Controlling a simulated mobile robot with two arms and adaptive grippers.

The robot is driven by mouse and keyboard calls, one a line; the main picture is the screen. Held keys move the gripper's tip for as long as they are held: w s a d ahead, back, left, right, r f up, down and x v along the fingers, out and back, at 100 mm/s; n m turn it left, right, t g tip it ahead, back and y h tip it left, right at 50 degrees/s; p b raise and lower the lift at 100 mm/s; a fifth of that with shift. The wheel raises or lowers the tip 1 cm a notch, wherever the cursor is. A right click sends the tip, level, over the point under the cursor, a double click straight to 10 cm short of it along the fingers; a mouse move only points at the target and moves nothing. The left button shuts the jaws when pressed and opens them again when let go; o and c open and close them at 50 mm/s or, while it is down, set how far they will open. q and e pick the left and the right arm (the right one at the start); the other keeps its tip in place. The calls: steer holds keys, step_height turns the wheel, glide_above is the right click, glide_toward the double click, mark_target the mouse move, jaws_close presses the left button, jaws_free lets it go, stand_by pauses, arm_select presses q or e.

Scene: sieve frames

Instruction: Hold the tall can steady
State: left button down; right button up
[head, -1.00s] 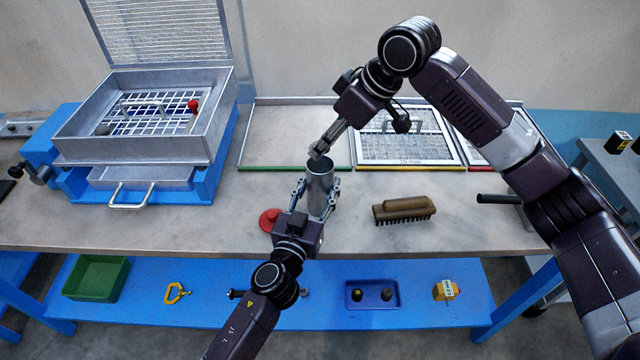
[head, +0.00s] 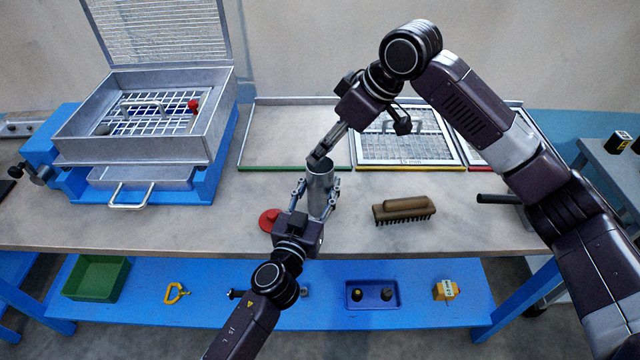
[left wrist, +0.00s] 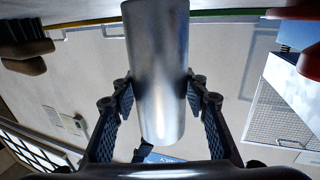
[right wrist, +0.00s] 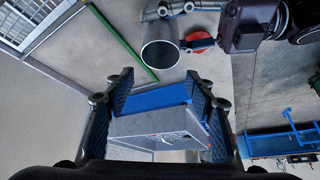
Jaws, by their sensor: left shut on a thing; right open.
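The tall can (head: 321,192) is a plain grey metal cylinder, upright at the front middle of the workbench. My left gripper (head: 317,205) is shut on it, with one finger on each side; the left wrist view shows both pads against the can (left wrist: 158,75). My right gripper (head: 318,160) is just above the can's rim in the head view. In the right wrist view its fingers are spread with nothing held between them, and the can's dark open top (right wrist: 160,53) is beyond the fingertips.
A red lid-like disc (head: 268,219) lies left of the can. A brush (head: 404,209) lies to the right. The blue-based sieve machine (head: 205,185) stands at left. Flat frames, one green-edged (head: 295,169), lie behind. The bench is clear between can and brush.

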arm_select(q)
steer(key=c, duration=1.1)
jaws_free()
arm_select(e)
steer(key=v, duration=1.1)
steer(key=shift+r, duration=0.2)
arm_select(q)
steer(key=shift+s, duration=0.1)
arm_select(e)
steer(key=shift+d, duration=0.1)
arm_select(q)
steer(key=v, duration=1.2)
arm_select(e)
steer(key=shift+s, duration=0.1)
